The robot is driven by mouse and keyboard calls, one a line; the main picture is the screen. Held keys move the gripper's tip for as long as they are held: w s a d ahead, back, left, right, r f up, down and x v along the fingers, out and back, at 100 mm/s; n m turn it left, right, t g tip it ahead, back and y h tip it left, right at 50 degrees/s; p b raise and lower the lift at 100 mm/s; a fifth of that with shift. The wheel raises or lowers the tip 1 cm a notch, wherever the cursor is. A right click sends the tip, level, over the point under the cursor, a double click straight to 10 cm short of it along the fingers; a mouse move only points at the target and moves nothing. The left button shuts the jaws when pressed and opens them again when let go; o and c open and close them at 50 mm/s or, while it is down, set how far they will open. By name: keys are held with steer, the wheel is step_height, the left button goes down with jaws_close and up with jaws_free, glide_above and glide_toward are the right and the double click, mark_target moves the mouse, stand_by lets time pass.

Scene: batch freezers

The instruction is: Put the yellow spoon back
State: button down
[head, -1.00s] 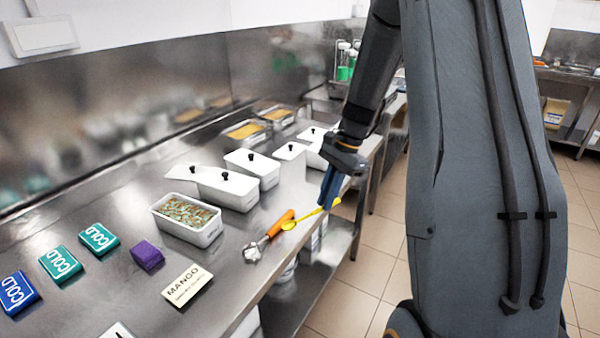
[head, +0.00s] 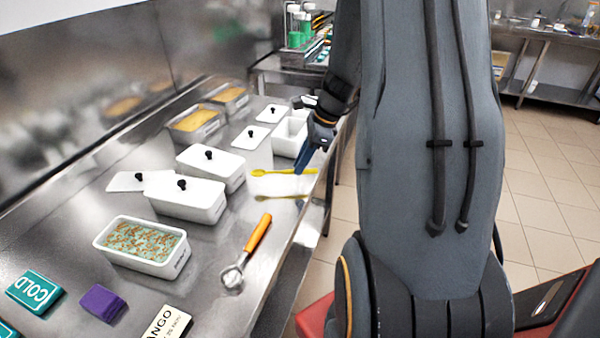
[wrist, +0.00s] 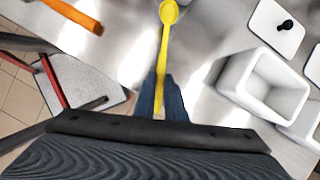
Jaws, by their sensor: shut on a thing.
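The yellow spoon (head: 282,172) is held level above the steel counter, its bowl pointing left in the head view. My gripper (head: 304,168) is shut on the end of its handle. In the wrist view the spoon (wrist: 166,50) runs straight out from between my blue fingers (wrist: 160,98), bowl at the far end.
Lidded white tubs (head: 190,198) line the counter (head: 215,255). A tub of green, brown-flecked contents (head: 143,245) is open. An orange-handled scoop (head: 257,235) lies near the front edge. Cold packs (head: 33,292), a purple block (head: 103,303) and a mango card (head: 168,322) lie at lower left.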

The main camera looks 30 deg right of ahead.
steer(key=shift+f, duration=2)
steer(key=c, duration=1.8)
jaws_free()
steer(key=shift+f, duration=0.1)
